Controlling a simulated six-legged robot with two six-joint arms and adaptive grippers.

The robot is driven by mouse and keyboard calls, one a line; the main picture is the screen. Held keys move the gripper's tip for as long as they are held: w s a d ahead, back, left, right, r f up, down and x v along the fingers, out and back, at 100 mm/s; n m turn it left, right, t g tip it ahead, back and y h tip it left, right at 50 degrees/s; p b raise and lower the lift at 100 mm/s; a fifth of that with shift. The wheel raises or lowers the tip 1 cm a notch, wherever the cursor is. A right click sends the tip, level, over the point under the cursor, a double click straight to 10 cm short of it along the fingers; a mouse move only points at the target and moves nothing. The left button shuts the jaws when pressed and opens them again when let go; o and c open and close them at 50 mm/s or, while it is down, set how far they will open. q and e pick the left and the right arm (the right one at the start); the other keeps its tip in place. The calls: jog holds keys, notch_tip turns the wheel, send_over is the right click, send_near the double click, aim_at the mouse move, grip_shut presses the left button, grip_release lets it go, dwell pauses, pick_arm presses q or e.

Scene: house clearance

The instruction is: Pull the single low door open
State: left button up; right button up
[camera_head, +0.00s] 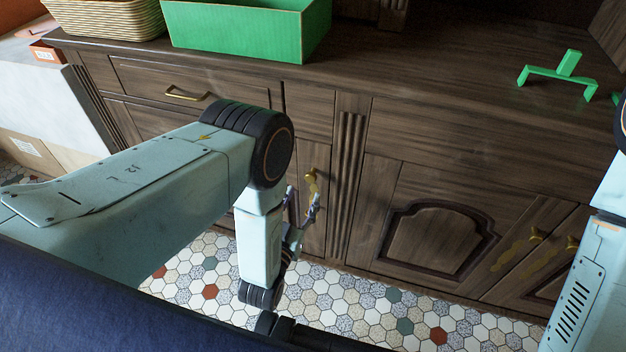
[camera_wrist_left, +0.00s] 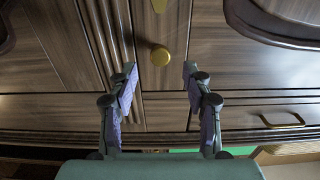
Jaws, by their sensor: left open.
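The single low door (camera_head: 319,165) is dark wood and looks shut, below the drawers. My left arm hides much of it in the head view. My left gripper (camera_head: 302,210) is open in front of the knob, fingers pointing at the cabinet. In the left wrist view, upside down, the knob (camera_wrist_left: 160,56) lies between and beyond the open fingertips of the left gripper (camera_wrist_left: 160,75). No contact shows. The door (camera_wrist_left: 178,25) fills the area behind it. My right gripper is out of view.
A double door with knobs (camera_head: 537,234) is to the right. A green box (camera_head: 245,32), a basket (camera_head: 108,18) and a green stand (camera_head: 560,73) rest on top. Tiled floor (camera_head: 360,308) below is clear.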

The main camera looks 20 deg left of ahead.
aim_at(309, 181)
pick_arm(q)
jog(key=w, duration=0.2)
jog(key=w+b, duration=0.1)
jog(key=w, duration=0.2)
jog(key=shift+w+f, duration=0.2)
jog(key=shift+w, duration=0.05)
jog(key=shift+w+d+b, duration=0.1)
jog(key=shift+w+b, duration=0.35)
jog(key=shift+w, duration=0.35)
jog(key=shift+r, duration=0.1)
grip_shut()
